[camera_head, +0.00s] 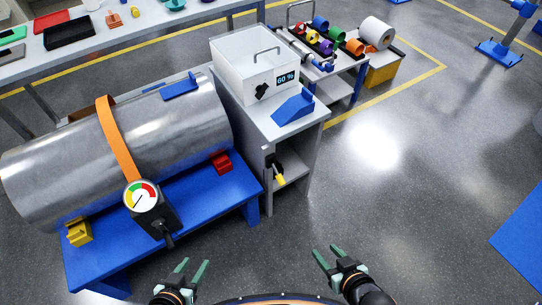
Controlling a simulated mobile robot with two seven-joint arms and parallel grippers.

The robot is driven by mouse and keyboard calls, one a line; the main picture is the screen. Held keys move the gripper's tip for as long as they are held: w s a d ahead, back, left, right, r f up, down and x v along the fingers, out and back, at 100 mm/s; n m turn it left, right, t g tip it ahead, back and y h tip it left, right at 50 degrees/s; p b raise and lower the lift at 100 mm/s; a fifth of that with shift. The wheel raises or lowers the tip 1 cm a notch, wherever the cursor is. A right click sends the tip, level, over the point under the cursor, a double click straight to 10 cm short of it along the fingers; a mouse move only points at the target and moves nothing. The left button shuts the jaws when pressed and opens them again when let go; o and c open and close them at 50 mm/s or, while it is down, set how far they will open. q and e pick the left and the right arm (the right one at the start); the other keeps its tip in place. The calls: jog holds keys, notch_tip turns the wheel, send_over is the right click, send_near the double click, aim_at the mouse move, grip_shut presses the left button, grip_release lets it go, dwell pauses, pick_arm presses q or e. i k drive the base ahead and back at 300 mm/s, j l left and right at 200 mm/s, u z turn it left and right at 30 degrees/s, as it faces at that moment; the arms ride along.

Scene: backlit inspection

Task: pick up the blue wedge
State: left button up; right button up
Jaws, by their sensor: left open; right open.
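A blue wedge (294,107) lies on top of the grey cabinet (262,118), in front of a white box with a 60 % display. Its sloped face and a raised end at the right show. My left gripper (193,264) is open and empty at the bottom of the view, below and left of the wedge. My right gripper (327,250) is open and empty over the floor, well below the wedge in the picture. Neither gripper touches anything.
A large metal cylinder (65,140) with an orange strap rests on a blue bench (200,206) at left, with a gauge (140,197) in front. The white box (243,75) stands behind the wedge.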

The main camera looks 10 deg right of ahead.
aim_at(299, 106)
jog(key=i+l+u, duration=0.25)
jog(key=i+l, duration=0.2)
jog(key=l, duration=0.3)
jog(key=i+l+u, duration=0.15)
jog(key=l, duration=0.25)
jog(key=i, duration=0.1)
